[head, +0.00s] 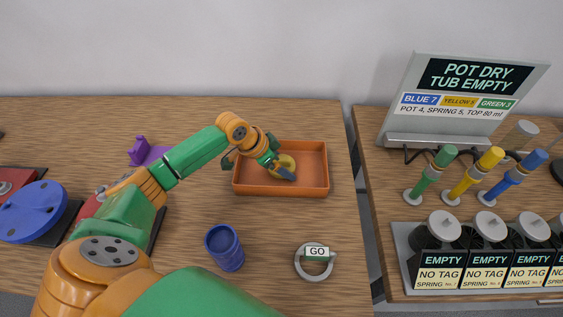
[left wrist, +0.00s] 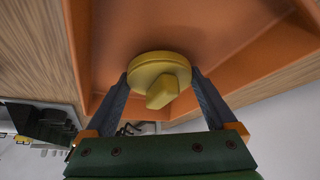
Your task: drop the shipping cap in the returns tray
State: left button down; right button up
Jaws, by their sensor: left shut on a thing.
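The yellow shipping cap (left wrist: 160,75) is a round disc with a raised grip, seen between the two fingers in the left wrist view. My left gripper (head: 283,168) is shut on the cap, over the orange returns tray (head: 311,190). The tray's floor lies behind the cap in the left wrist view. I cannot tell whether the cap touches the floor. My right gripper is not in view.
A dark blue cup (head: 225,248) and a grey ring tagged GO (head: 315,261) stand in front of the tray. A purple piece (head: 146,152) and a blue disc (head: 33,211) lie left. A second table holds a sign (head: 463,90), colored valves (head: 476,176) and black pots (head: 487,250).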

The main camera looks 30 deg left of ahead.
pick_arm(q)
jog(key=shift+s+f, duration=0.35)
jog(key=shift+f, duration=0.25)
grip_release()
jog(key=shift+s+f, duration=0.1)
jog(key=shift+r, duration=0.25)
jog(key=w+v, duration=0.1)
jog(key=v, duration=1.1)
jog(key=shift+r, duration=0.45)
jog(key=shift+s, duration=0.1)
